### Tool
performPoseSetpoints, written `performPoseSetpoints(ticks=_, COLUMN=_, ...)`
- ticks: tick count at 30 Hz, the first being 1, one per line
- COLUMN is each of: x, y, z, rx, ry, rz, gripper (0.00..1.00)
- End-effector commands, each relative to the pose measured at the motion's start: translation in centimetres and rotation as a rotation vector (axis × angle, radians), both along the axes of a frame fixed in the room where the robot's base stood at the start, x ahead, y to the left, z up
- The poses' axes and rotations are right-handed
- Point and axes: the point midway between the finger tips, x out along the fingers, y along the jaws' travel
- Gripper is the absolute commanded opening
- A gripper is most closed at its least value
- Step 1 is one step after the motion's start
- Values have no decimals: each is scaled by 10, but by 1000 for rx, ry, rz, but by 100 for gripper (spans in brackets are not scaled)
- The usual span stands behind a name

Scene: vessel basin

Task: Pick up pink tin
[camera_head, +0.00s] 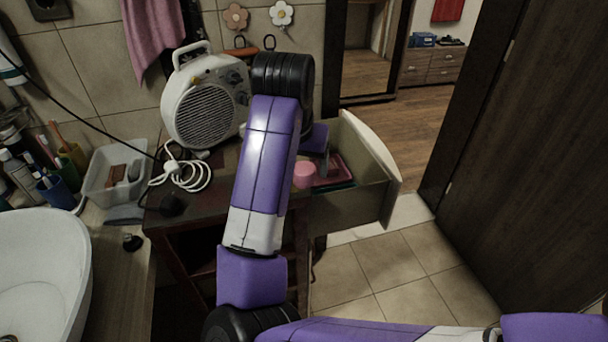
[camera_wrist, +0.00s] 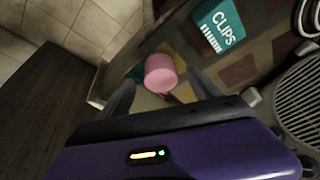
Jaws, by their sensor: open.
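The pink tin (camera_head: 304,175) is a small round pink container inside the open drawer (camera_head: 352,206) in the head view. In the wrist view the pink tin (camera_wrist: 160,76) lies ahead of my gripper (camera_wrist: 160,84), its image between the two dark fingers. The fingers are apart with nothing held. I cannot tell how far the tin is from the fingertips. In the head view my arm hides the fingers and part of the drawer.
A pink tray (camera_head: 335,170) lies in the drawer beside the tin. A white fan heater (camera_head: 205,108) and coiled white cable (camera_head: 188,176) are on the cabinet top. Tiled floor right of the drawer is clear.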

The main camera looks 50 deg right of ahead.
Motion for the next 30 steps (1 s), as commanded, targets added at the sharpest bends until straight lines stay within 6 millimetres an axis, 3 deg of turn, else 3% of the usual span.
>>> performPoseSetpoints(ticks=6, x=5, y=-9, z=-26, rx=-1, ry=1, rz=1, gripper=74)
performPoseSetpoints(ticks=15, x=6, y=-11, z=-30, rx=0, ry=-1, rz=0, gripper=74)
performPoseSetpoints(ticks=25, x=6, y=-11, z=-29, rx=0, ry=-1, rz=0, gripper=9)
performPoseSetpoints(ticks=30, x=6, y=-11, z=-29, rx=0, ry=-1, rz=0, gripper=8)
